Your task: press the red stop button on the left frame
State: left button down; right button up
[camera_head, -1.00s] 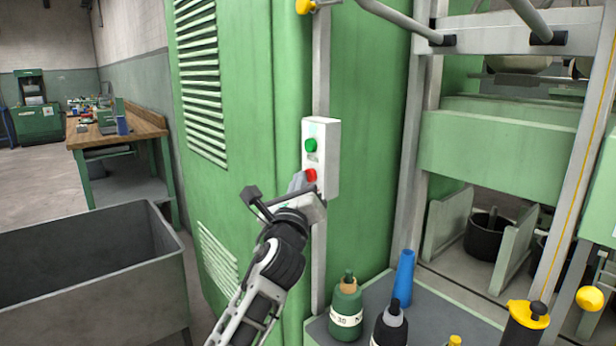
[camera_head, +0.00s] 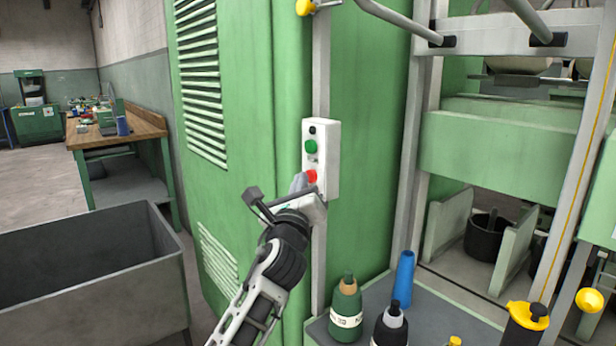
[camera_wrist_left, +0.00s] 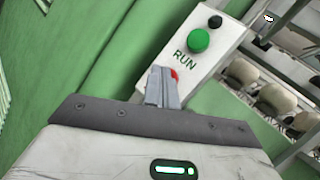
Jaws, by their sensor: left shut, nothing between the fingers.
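The red stop button (camera_head: 311,176) is the lower button on a white control box (camera_head: 327,160) fixed to the green frame. The green RUN button (camera_head: 311,146) sits above it. My left gripper (camera_head: 299,183) is shut and empty, its fingertips at the red button's left edge in the head view. In the left wrist view the shut fingers (camera_wrist_left: 163,87) hide most of the red button (camera_wrist_left: 175,75), with only a sliver showing beside the tips. I cannot tell whether the tips touch it. The green RUN button (camera_wrist_left: 198,40) is clear there. My right gripper is not in view.
A grey bin (camera_head: 90,270) stands at left. A workbench (camera_head: 115,135) is farther back.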

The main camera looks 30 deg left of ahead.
pick_arm(q)
jog(key=shift+s+a+p, duration=0.25)
jog(key=shift+s+p, duration=0.05)
jog(key=shift+s, duration=0.35)
jog(key=s, duration=0.1)
jog(key=s+a+p, duration=0.1)
jog(key=s, duration=0.1)
jog(key=s+a+p, duration=0.1)
jog(key=shift+s, duration=0.3)
jog(key=shift+f, duration=0.1)
dwell(0.6)
